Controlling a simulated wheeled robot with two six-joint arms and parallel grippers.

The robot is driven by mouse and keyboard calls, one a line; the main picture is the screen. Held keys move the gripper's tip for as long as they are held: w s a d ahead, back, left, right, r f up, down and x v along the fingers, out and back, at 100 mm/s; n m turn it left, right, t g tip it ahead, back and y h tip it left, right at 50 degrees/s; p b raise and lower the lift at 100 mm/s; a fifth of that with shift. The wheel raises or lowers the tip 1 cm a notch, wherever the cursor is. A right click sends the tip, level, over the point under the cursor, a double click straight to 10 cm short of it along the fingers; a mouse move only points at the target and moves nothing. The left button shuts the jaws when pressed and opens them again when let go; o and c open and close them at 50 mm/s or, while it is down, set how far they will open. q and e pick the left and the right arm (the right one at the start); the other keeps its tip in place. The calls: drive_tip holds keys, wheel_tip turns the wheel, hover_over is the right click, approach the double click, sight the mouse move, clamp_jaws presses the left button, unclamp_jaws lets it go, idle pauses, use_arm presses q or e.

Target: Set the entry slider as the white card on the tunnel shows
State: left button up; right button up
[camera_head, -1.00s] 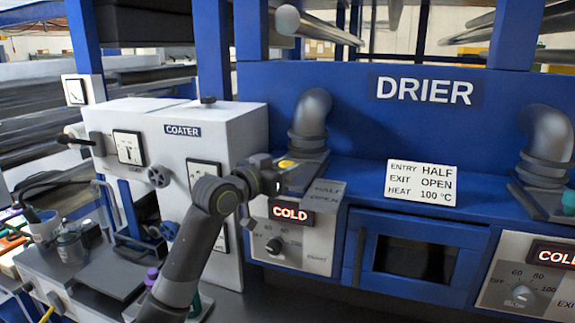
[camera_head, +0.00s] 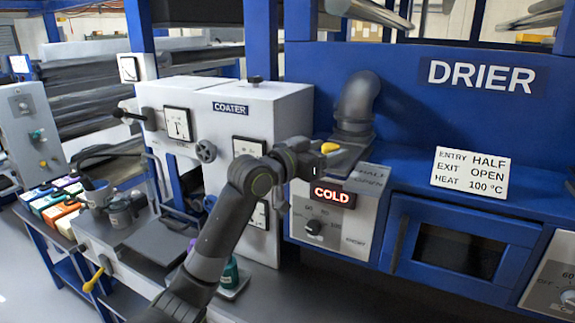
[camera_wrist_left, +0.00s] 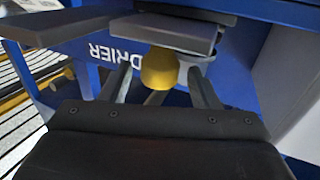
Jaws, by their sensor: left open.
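The white card (camera_head: 470,172) on the drier tunnel reads ENTRY HALF, EXIT OPEN, HEAT 100 °C. The entry slider's yellow knob (camera_head: 330,147) sits left of the HALF and OPEN marks on the grey scale plate (camera_head: 368,178). The part of the scale by the knob is hidden by my gripper. My left gripper (camera_head: 316,150) is open at the knob. In the left wrist view the yellow knob (camera_wrist_left: 160,70) shows between the two spread fingers, with a gap on each side. My right gripper is not in view.
A grey elbow pipe (camera_head: 355,105) rises just behind the slider. Below is a panel with a lit COLD sign (camera_head: 334,196) and a heat dial (camera_head: 313,227). The white coater (camera_head: 235,110) stands left, close to my left arm. The tunnel window (camera_head: 455,252) is at right.

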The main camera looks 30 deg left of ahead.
use_arm(q)
drive_tip(key=b+v, duration=0.3)
drive_tip(key=v, duration=1.2)
drive_tip(key=shift+s, duration=0.4)
drive_tip(key=shift+a, duration=0.1)
